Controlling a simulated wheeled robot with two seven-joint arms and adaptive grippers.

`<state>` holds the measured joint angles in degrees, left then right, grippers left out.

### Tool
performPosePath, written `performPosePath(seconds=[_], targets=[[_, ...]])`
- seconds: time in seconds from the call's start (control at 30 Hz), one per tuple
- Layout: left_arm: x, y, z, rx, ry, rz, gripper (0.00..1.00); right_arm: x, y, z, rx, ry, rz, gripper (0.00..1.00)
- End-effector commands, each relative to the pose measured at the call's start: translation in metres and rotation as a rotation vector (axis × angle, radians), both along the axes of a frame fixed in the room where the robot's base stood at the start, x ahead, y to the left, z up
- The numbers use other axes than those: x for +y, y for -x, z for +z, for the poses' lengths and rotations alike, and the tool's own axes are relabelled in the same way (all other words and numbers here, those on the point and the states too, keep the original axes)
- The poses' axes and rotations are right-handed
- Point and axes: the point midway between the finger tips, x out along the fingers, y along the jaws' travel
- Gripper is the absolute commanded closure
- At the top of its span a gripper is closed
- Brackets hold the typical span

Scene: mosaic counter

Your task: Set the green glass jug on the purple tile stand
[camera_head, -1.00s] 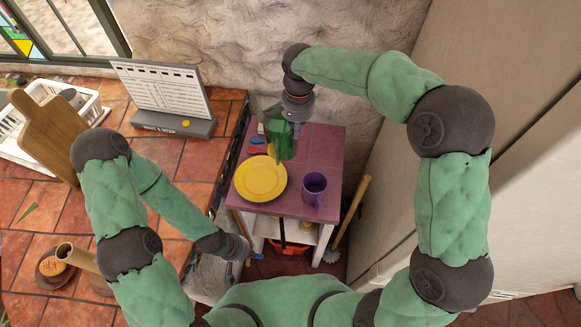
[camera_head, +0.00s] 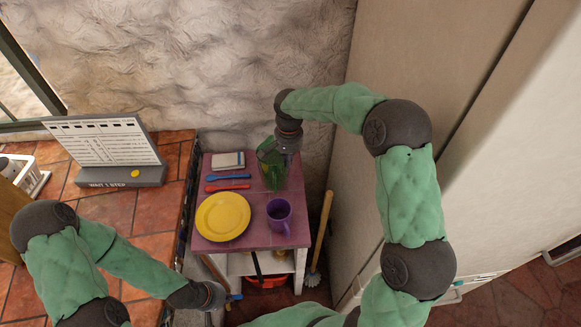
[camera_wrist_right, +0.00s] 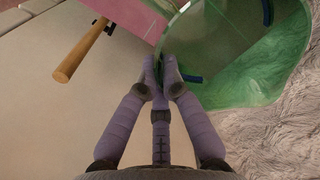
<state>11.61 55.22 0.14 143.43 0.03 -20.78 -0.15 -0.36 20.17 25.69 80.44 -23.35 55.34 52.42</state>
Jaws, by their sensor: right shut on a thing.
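The green glass jug (camera_head: 271,175) is over the back right part of the purple tile stand (camera_head: 254,238) in the head view. I cannot tell whether its base touches the tiles. My right gripper (camera_head: 285,150) is shut on the jug's rim from above and hides part of it. In the right wrist view, the closed fingers (camera_wrist_right: 165,72) pinch the edge of the jug (camera_wrist_right: 240,60), whose mouth faces the camera. My left gripper (camera_head: 222,296) is low, in front of the stand at its left side; its fingers are not clear.
A yellow plate (camera_head: 222,217), a purple mug (camera_head: 279,214), blue (camera_head: 228,177) and red (camera_head: 228,187) utensils and a pale block (camera_head: 228,160) share the stand. A wooden-handled brush (camera_head: 321,235) stands at its right. A calendar board (camera_head: 103,145) is on the tiled counter.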

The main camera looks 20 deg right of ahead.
Motion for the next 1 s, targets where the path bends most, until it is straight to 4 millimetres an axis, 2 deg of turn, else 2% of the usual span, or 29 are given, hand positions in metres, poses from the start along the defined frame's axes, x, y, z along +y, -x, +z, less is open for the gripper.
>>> performPosePath(seconds=[0.17,0.43,0.83,0.87,0.9,0.93,1.0], targets=[[0.0,0.0,-0.001,0.0,0.0,0.0,1.0,-0.007,-0.002,-0.007,-0.001,0.0,-0.001,1.0],[0.0,0.0,-0.005,0.0,0.0,0.0,1.0,-0.011,-0.003,-0.04,-0.001,-0.001,-0.001,1.0],[0.0,0.0,-0.007,0.0,0.0,0.0,1.0,-0.01,-0.003,-0.045,-0.003,0.0,-0.001,1.0],[0.0,0.0,-0.006,0.0,0.0,0.0,1.0,-0.01,-0.003,-0.045,-0.001,-0.001,0.0,0.85],[0.0,0.0,-0.006,0.0,0.0,0.0,1.0,-0.01,-0.003,-0.045,-0.001,-0.001,0.0,0.73],[0.0,0.0,-0.006,0.0,0.0,0.0,1.0,-0.01,-0.003,-0.045,-0.001,-0.001,0.0,0.69],[0.0,0.0,-0.006,0.0,0.0,0.0,1.0,-0.01,-0.003,-0.045,-0.001,-0.001,0.0,0.69]])
